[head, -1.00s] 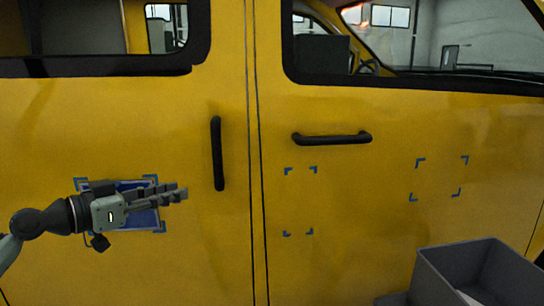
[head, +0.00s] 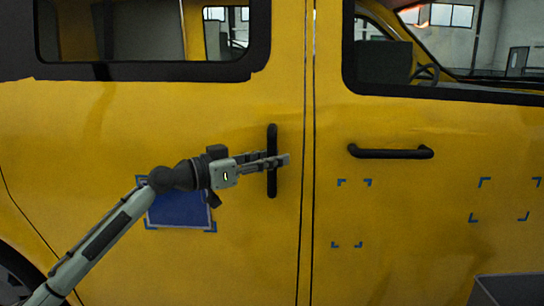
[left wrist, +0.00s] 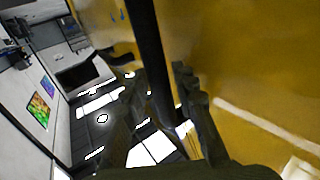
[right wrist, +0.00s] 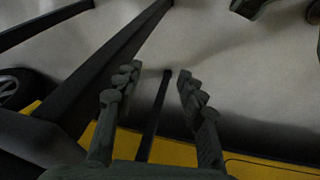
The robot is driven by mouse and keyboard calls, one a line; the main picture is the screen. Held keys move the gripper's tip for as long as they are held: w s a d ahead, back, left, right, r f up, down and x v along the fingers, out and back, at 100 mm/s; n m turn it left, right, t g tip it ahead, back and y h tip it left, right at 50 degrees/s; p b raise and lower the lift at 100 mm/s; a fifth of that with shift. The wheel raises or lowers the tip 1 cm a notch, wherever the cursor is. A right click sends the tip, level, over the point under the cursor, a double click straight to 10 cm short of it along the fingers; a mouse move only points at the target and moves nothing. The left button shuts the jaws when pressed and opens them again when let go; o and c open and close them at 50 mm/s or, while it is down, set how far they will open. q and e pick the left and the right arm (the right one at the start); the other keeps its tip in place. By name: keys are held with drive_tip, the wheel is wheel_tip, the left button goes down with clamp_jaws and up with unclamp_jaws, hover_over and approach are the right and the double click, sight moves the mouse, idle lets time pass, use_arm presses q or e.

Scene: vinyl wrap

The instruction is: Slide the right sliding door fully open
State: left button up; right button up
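The yellow sliding door (head: 100,120) fills the left of the head view, and a narrow seam separates it from the front door. Its black vertical handle (head: 272,186) stands near the door's right edge. My left gripper (head: 284,160) lies across the handle's middle. In the left wrist view the handle (left wrist: 148,45) runs between my open left fingers (left wrist: 155,110); contact cannot be told. My right gripper (right wrist: 155,85) is open and empty, above the grey floor in the right wrist view, and outside the head view.
A blue panel (head: 180,208) with corner marks is on the door below my left wrist. The front door (head: 430,220) has a horizontal black handle (head: 390,152) and more blue corner marks. A grey box (head: 508,288) stands at the lower right.

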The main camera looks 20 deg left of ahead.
use_arm(q)
clamp_jaws()
idle(0.5)
